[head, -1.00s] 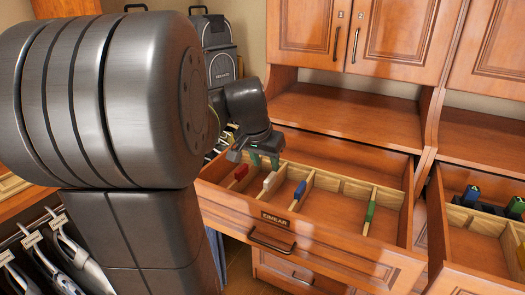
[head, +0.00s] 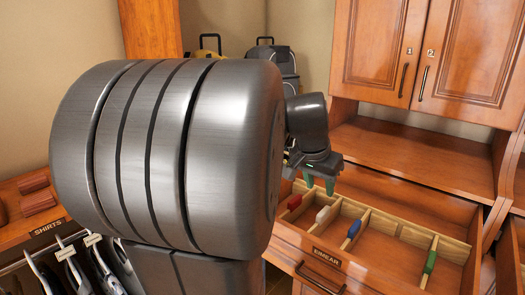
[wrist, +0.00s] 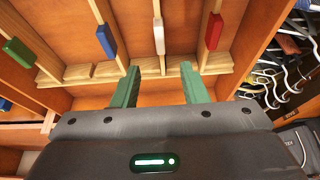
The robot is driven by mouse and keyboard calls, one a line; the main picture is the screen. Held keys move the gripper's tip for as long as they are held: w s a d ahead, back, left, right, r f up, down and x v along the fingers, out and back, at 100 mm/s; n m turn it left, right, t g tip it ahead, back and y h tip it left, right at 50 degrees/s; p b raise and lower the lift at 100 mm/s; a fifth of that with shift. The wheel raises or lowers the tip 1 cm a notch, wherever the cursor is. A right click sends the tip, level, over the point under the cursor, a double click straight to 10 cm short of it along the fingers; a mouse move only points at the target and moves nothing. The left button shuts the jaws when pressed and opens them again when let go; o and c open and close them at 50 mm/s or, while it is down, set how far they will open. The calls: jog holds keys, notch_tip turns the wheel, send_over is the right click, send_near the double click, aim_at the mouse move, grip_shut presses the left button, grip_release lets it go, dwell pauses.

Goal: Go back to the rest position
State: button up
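My gripper (head: 319,184) hangs above the left end of an open wooden drawer (head: 378,280) in the head view. The wrist view also shows my gripper (wrist: 160,85), its two green fingers spread apart with nothing between them. The drawer has wooden dividers. Red (head: 294,202), white (head: 322,214), blue (head: 354,228) and green (head: 430,262) blocks sit along them. The large grey links of my arm fill the left and middle of the head view.
A wooden cabinet with two doors (head: 432,55) stands above the drawer. Hangers (wrist: 275,80) show at the right of the wrist view. Suitcases (head: 272,55) stand at the back.

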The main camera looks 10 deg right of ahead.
aim_at(323, 211)
jog(key=x, duration=1.3)
jog(key=shift+f, duration=0.3)
jog(key=shift+w+d+r, duration=0.1)
jog(key=shift+r, duration=0.2)
jog(key=shift+r, duration=0.1)
